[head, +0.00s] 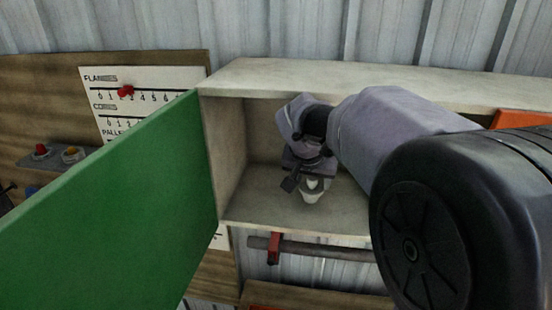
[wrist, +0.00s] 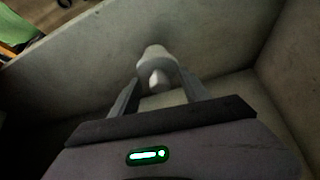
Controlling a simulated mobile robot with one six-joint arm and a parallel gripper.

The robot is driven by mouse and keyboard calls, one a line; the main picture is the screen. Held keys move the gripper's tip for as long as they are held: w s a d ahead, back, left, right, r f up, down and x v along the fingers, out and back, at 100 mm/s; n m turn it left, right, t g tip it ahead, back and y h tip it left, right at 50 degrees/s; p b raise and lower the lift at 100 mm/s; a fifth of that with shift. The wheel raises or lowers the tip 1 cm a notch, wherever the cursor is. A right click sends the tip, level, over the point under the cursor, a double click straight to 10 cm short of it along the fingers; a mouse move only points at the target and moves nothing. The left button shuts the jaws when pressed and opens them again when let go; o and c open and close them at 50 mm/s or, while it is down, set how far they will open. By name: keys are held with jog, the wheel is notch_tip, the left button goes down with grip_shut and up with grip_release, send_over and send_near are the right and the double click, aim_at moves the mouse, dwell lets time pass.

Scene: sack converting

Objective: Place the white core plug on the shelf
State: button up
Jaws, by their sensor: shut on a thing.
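The white core plug (head: 314,195) is in my gripper (head: 305,180), inside the open cabinet compartment. The shelf (head: 262,200) is the pale floor of that compartment, and the plug is low over it. In the wrist view, the plug (wrist: 158,60) shows at the fingertips of my gripper (wrist: 160,88), with a finger on each side. Whether the plug's underside touches the shelf, I cannot tell. My gripper and arm hide part of the compartment's back and right side.
A green door (head: 130,215) stands open at the left. The compartment's left wall (head: 224,150) and top board (head: 300,75) are close around my wrist. A bar (head: 325,249) with a red piece (head: 274,248) is below. The shelf's left part is bare.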

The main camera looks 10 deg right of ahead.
aim_at(311, 187)
jog(key=shift+f, duration=1.3)
jog(key=shift+f, duration=0.2)
jog(key=o, duration=1.4)
jog(key=shift+c, duration=0.2)
